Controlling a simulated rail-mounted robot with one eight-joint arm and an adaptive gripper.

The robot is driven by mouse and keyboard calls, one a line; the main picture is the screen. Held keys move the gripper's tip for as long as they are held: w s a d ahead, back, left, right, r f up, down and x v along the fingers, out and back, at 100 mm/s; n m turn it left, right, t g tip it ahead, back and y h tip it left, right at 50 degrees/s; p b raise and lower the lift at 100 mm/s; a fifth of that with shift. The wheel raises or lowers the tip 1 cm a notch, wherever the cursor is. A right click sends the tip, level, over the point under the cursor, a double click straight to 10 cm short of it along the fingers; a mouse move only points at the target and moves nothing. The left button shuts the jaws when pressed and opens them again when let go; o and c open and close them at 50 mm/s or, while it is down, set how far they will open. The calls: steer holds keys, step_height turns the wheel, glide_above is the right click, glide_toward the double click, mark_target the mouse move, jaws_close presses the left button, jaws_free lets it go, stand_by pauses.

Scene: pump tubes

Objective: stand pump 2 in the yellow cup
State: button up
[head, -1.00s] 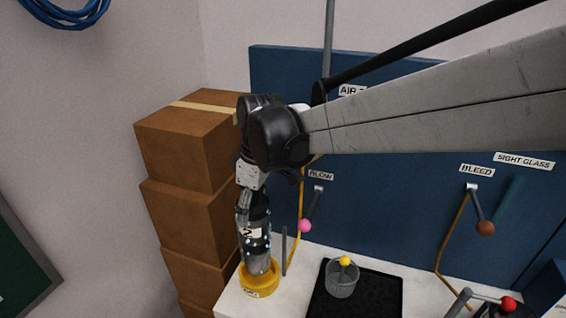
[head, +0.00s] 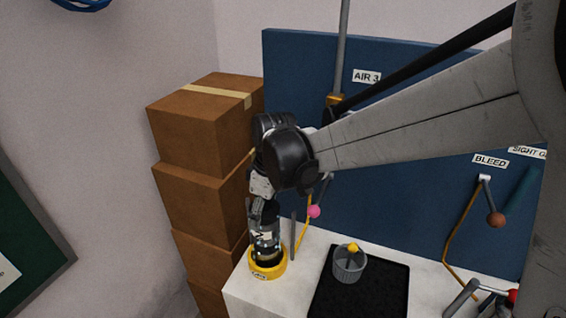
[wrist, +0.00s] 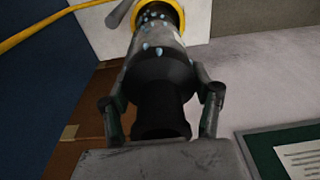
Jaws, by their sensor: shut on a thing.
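Pump 2 (head: 265,243) is a dark, grey-bodied cylinder with a white label marked 2 and pale blue dots. My gripper (head: 262,207) is shut on its upper end from above. In the wrist view pump 2 (wrist: 155,48) runs away from between my two fingers (wrist: 160,90). The yellow cup (head: 268,273) stands at the left end of the white bench, a small label on its front. The pump's lower end is inside the cup's rim, about upright; its bottom is hidden. The yellow rim also shows in the wrist view (wrist: 181,14).
A grey rod (head: 293,236) stands right beside the cup. A grey basket (head: 348,265) with a yellow ball sits on a black tray (head: 385,290). Cardboard boxes (head: 200,200) are stacked at the left. A blue panel (head: 420,150) with levers stands behind.

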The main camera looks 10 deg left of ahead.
steer(key=o, duration=1.9)
steer(key=shift+f, duration=0.1)
steer(key=r, duration=0.3)
steer(key=d+r, duration=0.1)
steer(key=r, duration=0.7)
steer(key=shift+s+d+r, duration=0.2)
steer(key=shift+s+d, duration=0.05)
steer(key=shift+d, duration=0.1)
steer(key=shift+d+r, duration=0.2)
steer(key=shift+r, duration=0.25)
steer(key=s+d+r+m+t, duration=0.1)
steer(key=s+d+m+t, duration=0.2)
steer(key=d, duration=0.6)
steer(key=s+d+r+m, duration=0.1)
steer(key=s+d+m, duration=0.3)
steer(key=d, duration=0.5)
steer(key=s+d+f+m+t+h, duration=0.1)
steer(key=s+d+f+m+t, duration=0.1)
steer(key=s+d+m, duration=0.2)
steer(key=s+d+f+m+t, duration=0.1)
steer(key=s+d+m, duration=0.3)
steer(key=d, duration=0.4)
steer(key=shift+s+d+f+t+h, duration=0.15)
steer(key=shift+d+f+t+h, duration=0.2)
steer(key=shift+f, duration=0.25)
